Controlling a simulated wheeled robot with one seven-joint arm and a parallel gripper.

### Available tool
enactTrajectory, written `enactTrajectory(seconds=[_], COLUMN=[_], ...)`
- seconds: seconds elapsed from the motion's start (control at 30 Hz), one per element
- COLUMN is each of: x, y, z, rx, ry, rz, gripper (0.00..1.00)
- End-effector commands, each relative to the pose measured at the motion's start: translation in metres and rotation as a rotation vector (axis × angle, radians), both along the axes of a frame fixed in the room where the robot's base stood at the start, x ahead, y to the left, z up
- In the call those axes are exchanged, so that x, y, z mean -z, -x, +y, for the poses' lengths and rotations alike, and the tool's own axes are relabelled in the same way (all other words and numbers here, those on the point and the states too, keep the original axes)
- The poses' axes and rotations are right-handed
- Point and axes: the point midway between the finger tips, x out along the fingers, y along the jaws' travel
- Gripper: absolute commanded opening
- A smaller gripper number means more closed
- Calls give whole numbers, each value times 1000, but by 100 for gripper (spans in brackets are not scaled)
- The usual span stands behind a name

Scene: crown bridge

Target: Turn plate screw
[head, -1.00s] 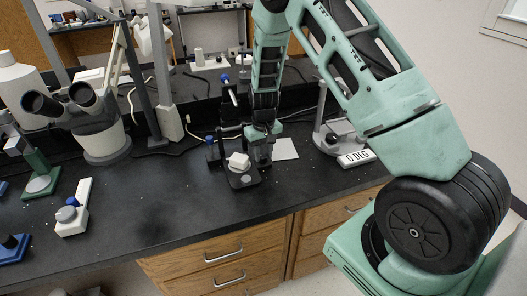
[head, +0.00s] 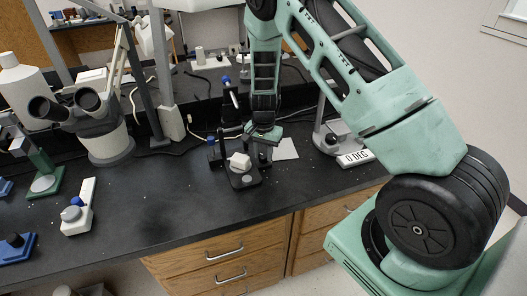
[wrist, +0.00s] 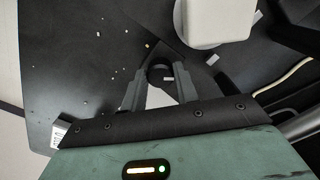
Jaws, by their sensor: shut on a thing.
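A small black instrument stand (head: 243,181) on the dark bench carries a white block (head: 239,161). My gripper (head: 263,154) points down just right of the block in the head view, where its fingertips are hard to make out. In the wrist view, my gripper (wrist: 159,78) has its two grey fingers on either side of a dark round knob (wrist: 160,69), which looks like the plate screw. It is shut on that knob. The white block (wrist: 218,20) lies beyond the fingers in the wrist view.
A blue-topped post (head: 211,141) stands left of the block. A binocular microscope (head: 100,130) is at left, with a white device (head: 78,208) nearer the front edge. A "0 DEG" sign (head: 354,158) sits at right.

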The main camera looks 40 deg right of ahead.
Motion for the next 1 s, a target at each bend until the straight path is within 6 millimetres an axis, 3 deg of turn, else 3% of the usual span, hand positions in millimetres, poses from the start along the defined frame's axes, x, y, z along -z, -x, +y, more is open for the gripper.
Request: enactTrajectory(seconds=[0.3, 0.8, 0.83, 0.9, 1.0], x=[-1, -1, -1, -1, 0], y=[-1, -1, -1, -1, -1], z=[0, 0, 0, 0, 0], rx=[106, 123, 123, 122, 122], ry=[1, 1, 1, 0, 0], rz=[-3, -3, -3, -2, -2], gripper=[7, 7, 36, 52, 52])
